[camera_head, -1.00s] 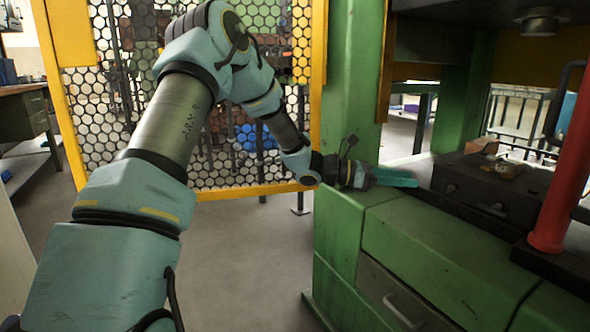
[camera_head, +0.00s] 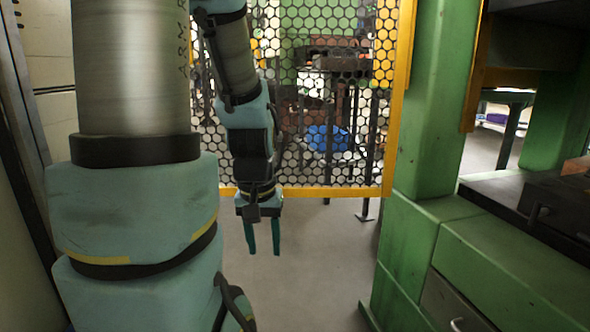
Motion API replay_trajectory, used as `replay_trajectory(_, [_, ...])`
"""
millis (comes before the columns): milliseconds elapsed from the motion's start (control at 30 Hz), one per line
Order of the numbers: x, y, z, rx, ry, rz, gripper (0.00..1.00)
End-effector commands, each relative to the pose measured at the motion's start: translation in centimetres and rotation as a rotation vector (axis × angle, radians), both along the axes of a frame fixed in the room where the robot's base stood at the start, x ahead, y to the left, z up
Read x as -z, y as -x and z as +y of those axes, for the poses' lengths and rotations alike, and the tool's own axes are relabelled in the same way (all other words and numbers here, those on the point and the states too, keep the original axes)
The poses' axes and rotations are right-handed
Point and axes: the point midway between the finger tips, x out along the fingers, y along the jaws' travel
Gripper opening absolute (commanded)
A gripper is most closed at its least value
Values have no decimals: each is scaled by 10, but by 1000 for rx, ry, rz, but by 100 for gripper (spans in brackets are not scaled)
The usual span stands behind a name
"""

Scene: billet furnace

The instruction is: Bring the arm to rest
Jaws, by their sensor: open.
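My gripper (camera_head: 262,236) hangs at the end of my arm near the middle of the head view, pointing down. Its two teal fingers are apart, with nothing between them. The grey floor shows below and around it. My arm is folded on the left side, with its forearm coming down in front of the mesh panel.
A mesh panel (camera_head: 310,125) in a yellow frame (camera_head: 398,90) stands behind my gripper. A green machine base (camera_head: 500,265) with a dark block (camera_head: 560,205) on top is at the right. A pale wall is at the far left. Open floor (camera_head: 315,270) lies between.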

Motion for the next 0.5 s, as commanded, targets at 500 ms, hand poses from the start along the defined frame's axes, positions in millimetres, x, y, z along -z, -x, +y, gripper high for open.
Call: replay_trajectory(500, [-133, 1, 5, 20, -14, -12, 47])
